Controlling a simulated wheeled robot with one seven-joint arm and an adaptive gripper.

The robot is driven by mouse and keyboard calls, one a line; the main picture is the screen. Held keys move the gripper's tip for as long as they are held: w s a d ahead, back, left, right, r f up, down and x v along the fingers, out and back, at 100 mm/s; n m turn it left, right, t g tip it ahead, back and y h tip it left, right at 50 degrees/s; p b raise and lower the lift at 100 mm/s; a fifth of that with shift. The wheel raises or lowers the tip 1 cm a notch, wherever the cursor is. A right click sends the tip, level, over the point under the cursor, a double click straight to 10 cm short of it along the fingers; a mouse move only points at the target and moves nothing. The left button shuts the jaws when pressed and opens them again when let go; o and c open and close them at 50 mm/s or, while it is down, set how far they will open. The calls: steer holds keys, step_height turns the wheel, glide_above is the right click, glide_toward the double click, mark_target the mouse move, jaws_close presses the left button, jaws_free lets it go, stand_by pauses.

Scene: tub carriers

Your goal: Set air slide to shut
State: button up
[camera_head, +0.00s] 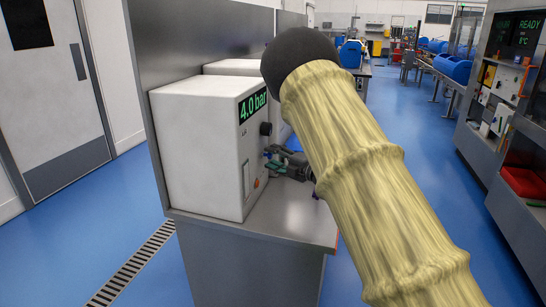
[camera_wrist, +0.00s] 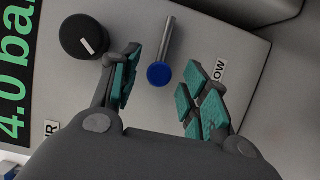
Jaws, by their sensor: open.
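The white unit (camera_head: 195,155) has a green "4.0 bar" display (camera_head: 253,105) and a black knob (camera_head: 266,129) on its front. The knob also shows in the wrist view (camera_wrist: 83,37), with a white mark. My gripper (camera_head: 271,160) is at the unit's front, below the knob. In the wrist view my gripper (camera_wrist: 164,65) is open, with a metal rod with a blue end (camera_wrist: 158,74) between its teal-padded fingers, apart from both. A label (camera_wrist: 46,131) is partly hidden. A narrow upright slot (camera_head: 246,178) shows lower on the front; I cannot tell which part is the air slide.
My arm covers the bench's right side. A red bin (camera_head: 522,182) is at the right; blue floor lies between.

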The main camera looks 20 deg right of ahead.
steer(key=shift+w+a, duration=0.25)
steer(key=shift+w, duration=0.05)
jaws_close()
